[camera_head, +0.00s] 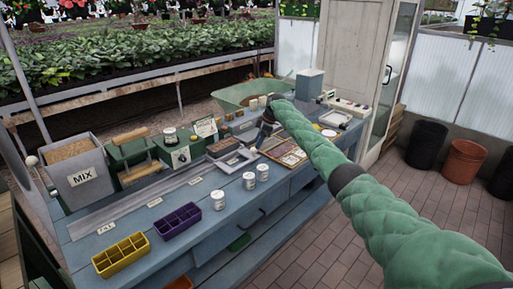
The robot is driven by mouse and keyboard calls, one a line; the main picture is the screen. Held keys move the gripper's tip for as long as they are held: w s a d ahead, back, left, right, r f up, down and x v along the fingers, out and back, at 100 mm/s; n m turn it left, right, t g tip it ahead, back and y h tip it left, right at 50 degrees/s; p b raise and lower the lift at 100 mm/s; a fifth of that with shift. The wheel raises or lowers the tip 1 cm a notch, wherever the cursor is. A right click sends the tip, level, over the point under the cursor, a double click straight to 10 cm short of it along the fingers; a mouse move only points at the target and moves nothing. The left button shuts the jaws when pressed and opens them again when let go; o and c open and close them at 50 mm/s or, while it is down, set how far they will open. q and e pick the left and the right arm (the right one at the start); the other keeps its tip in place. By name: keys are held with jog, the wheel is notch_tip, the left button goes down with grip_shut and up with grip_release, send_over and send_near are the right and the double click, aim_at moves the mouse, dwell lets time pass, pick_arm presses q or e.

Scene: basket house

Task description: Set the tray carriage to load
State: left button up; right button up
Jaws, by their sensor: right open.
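The tray carriage (236,157) is a grey flat piece on the long metal rail (150,203) that runs along the blue bench. It sits near the middle of the bench. Small white labels (105,228) stand along the rail, one more (195,181) nearer the carriage; their words are too small to read surely. My right gripper (264,136) is dark and open, just behind and right of the carriage, pointing down. My arm partly hides it, and I cannot tell whether it touches anything. My left gripper is out of view.
A yellow tray (124,256) and a purple tray (178,221) sit at the near front edge, with white cans (218,200) beside them. A MIX bin (84,178) and green press (135,153) stand behind the rail. A wooden-framed board (284,152) lies right of the carriage.

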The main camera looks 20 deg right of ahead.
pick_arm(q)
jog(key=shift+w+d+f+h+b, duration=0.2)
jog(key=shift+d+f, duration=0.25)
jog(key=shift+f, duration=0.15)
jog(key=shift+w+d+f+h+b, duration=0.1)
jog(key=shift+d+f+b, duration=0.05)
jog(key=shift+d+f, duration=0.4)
pick_arm(e)
jog(key=shift+v, duration=2.15)
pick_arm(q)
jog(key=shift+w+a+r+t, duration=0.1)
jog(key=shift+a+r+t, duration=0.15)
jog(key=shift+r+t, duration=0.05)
